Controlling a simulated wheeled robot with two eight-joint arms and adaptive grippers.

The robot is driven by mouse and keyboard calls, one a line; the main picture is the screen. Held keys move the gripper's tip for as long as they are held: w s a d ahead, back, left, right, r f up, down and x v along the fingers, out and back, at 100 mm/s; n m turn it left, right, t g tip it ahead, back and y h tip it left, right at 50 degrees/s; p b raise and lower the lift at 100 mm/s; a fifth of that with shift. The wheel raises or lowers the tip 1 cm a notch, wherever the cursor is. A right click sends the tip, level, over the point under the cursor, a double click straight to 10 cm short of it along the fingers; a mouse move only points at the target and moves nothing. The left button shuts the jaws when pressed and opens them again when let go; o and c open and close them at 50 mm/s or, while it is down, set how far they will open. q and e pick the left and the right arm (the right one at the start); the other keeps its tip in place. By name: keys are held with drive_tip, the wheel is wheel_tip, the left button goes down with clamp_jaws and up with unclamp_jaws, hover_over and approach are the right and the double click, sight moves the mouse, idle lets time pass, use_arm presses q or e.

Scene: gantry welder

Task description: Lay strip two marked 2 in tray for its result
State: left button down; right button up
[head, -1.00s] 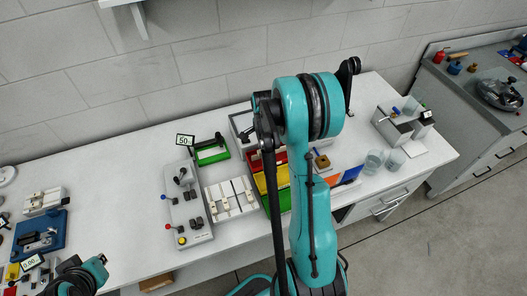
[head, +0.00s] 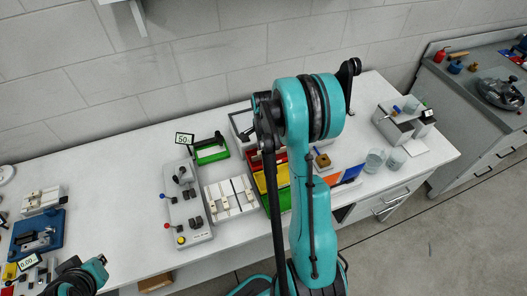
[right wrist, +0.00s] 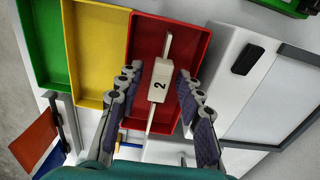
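A pale strip with a thicker block marked 2 (right wrist: 159,82) lies lengthwise in the red tray (right wrist: 188,28) in the right wrist view. My right gripper (right wrist: 158,88) is open, with one finger on each side of the strip and gaps between. The strip looks let go; whether its whole length rests on the tray floor I cannot tell. In the head view my right arm hides the gripper and the strip. My left gripper (head: 82,277) is at the lower left corner, partly cut off, and its fingers are unclear.
The yellow tray (right wrist: 98,45) and green tray (right wrist: 45,45) stand beside the red one. A white rack (head: 231,207) with pale strips, a grey device with knobs (head: 187,222) and a green holder (head: 211,154) stand left of the trays. Beakers (head: 375,161) stand right.

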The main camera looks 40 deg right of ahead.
drive_tip(key=shift+r, duration=0.1)
drive_tip(key=shift+r+p, duration=0.25)
drive_tip(key=shift+p, duration=0.15)
wheel_tip(320, 180, up, 11)
drive_tip(key=p, duration=0.3)
drive_tip(key=s+a+r+n+t, duration=0.2)
drive_tip(key=a+r+n, duration=0.3)
drive_tip(key=a+r, duration=0.15)
drive_tip(key=s+a+r+n+t, duration=0.1)
drive_tip(key=s+a+n+t, duration=0.1)
drive_tip(key=s+a+n, duration=0.3)
drive_tip(key=s+a+r+n+t, duration=0.2)
drive_tip(key=s+a+n, duration=0.3)
drive_tip(key=a+n, duration=0.5)
drive_tip(key=shift+a+r+n+t, duration=0.15)
drive_tip(key=shift+a+n+t, duration=0.15)
drive_tip(key=shift+n+t, duration=0.4)
wheel_tip(320, 180, down, 13)
drive_tip(key=b, duration=1.2)
drive_tip(key=shift+r+b, duration=0.2)
drive_tip(key=shift+b, duration=0.2)
